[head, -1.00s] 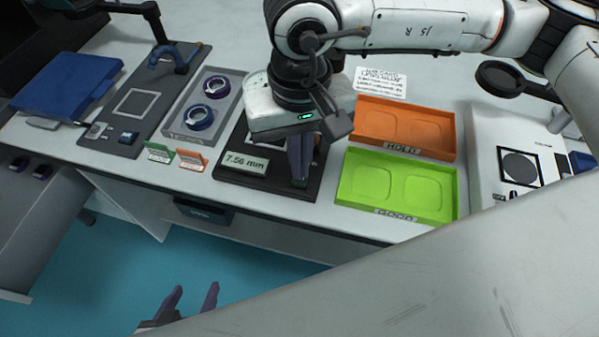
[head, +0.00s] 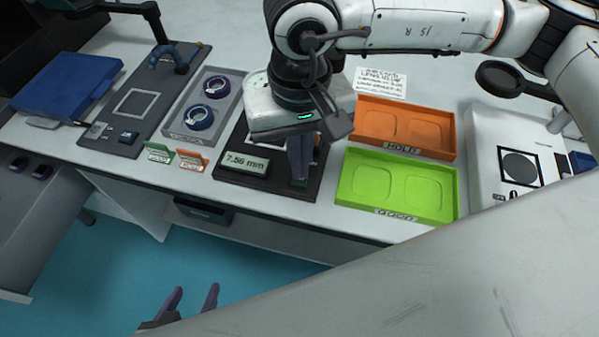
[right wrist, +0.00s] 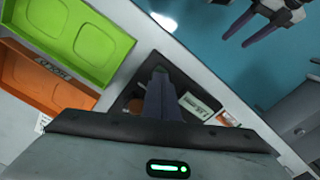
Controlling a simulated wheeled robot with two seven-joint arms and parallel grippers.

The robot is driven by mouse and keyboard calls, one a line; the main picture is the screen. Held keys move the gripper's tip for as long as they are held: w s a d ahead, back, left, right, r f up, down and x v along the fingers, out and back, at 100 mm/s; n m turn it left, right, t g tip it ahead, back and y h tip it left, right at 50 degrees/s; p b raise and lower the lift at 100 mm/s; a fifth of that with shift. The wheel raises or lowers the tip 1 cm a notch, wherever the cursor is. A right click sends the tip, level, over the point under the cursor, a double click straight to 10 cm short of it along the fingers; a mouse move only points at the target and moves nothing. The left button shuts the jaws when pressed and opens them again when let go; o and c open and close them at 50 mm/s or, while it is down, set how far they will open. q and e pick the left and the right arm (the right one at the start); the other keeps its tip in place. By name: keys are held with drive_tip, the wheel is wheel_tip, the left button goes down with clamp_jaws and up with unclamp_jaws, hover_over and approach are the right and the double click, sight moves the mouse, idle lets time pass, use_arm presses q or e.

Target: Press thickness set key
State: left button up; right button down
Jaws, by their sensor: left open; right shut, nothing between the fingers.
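The thickness gauge is a dark base (head: 228,177) on the table with a display (head: 247,163) that reads 7.56 mm. My right gripper (head: 299,182) points down over the gauge's front right part, its fingers together and empty. The fingertips are at or just above the base; I cannot tell if they touch. The set key is not clearly visible and may be hidden under the fingertips. In the right wrist view the closed fingers (right wrist: 160,74) end beside the display (right wrist: 194,106). My left gripper (head: 195,294) is open and empty, low in front of the table.
A green tray (head: 397,211) and an orange tray (head: 405,152) lie right of the gauge. Two small cards, green (head: 160,152) and orange (head: 192,158), stand left of it, near a grey tray (head: 176,128) with two rings. A grey device (head: 122,151) stands further left.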

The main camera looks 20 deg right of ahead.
use_arm(q)
drive_tip(key=shift+d+f+b, duration=0.1)
drive_tip(key=shift+f+b, duration=0.4)
drive_tip(key=shift+b, duration=0.15)
use_arm(e)
drive_tip(key=shift+f, duration=0.5)
use_arm(q)
drive_tip(key=shift+w, duration=0.1)
use_arm(e)
drive_tip(key=shift+f, duration=0.2)
use_arm(q)
drive_tip(key=shift+w+d+r, duration=0.1)
drive_tip(key=shift+r, duration=0.05)
use_arm(e)
drive_tip(key=shift+r, duration=0.2)
drive_tip(key=shift+r+p, duration=0.65)
drive_tip(key=shift+r, duration=0.95)
use_arm(q)
wheel_tip(320, 180, up, 3)
drive_tip(key=shift+r+p, duration=0.2)
drive_tip(key=shift+p, duration=0.7)
use_arm(e)
wheel_tip(320, 180, up, 4)
drive_tip(key=shift+r, duration=0.2)
